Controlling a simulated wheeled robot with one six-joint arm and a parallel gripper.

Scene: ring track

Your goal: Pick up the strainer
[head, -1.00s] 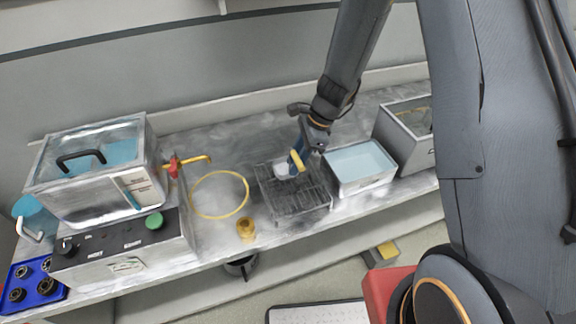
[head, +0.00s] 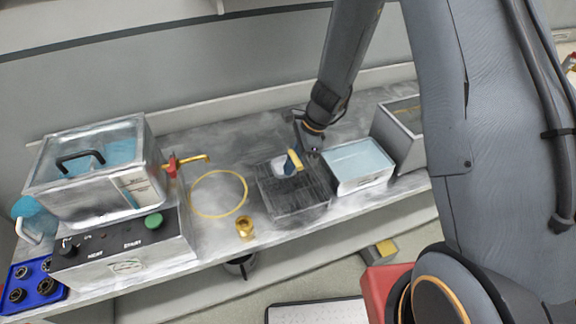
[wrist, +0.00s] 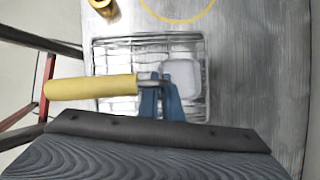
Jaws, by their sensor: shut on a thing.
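The strainer has a yellow handle (wrist: 90,87), a thin metal neck and a pale, rounded bowl (wrist: 182,76). In the head view its yellow handle (head: 293,160) shows above the wire rack (head: 295,200) on the bench. My gripper's blue fingers (wrist: 161,98) are shut on the strainer at its neck, between handle and bowl. The bowl is over the rack; I cannot tell whether it touches the wires. In the head view the fingers are mostly hidden behind the handle and wrist.
A water-filled tray (head: 358,165) stands right of the rack, with a grey metal box (head: 400,135) beyond. A yellow ring (head: 219,194) and a brass cup (head: 245,229) lie to the left. A water bath (head: 95,170) stands at far left.

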